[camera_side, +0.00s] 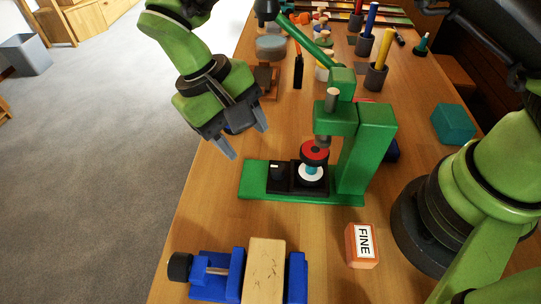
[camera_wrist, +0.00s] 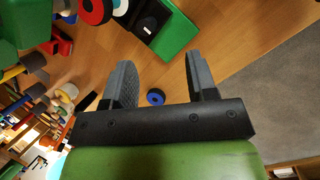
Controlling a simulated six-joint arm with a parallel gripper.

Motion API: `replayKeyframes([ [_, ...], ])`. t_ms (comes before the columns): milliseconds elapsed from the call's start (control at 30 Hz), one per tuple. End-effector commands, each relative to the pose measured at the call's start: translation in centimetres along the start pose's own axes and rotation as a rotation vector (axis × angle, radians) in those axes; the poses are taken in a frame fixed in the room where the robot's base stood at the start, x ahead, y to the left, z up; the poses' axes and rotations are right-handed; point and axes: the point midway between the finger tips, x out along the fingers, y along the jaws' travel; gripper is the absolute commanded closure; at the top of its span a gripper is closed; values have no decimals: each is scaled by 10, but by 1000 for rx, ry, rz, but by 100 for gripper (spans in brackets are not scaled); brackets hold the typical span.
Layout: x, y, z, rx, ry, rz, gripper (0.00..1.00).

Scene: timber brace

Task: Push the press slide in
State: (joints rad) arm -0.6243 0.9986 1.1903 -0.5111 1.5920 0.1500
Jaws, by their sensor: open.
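The green press (camera_side: 368,150) stands on the wooden table, its lever raised toward the back. Its black slide (camera_side: 282,185) lies on the green base, with a small white mark at its left end. In the wrist view, the slide (camera_wrist: 151,20) shows beyond my open fingers (camera_wrist: 160,78).
A blue clamp (camera_side: 215,272) with a wooden block (camera_side: 264,268) stands at the front. An orange block (camera_side: 362,246) labelled FINE is right of it. A blue and black ring (camera_wrist: 155,97) lies below my fingers. Several tools and pegs stand behind the press.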

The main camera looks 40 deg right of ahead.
Motion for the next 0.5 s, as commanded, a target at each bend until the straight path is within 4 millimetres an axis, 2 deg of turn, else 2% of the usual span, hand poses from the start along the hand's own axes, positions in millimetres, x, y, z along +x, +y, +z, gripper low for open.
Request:
replayKeyframes([
  [100,0,5,-2,388,-10,-7,48],
  [500,3,21,-7,1733,-59,3,48],
])
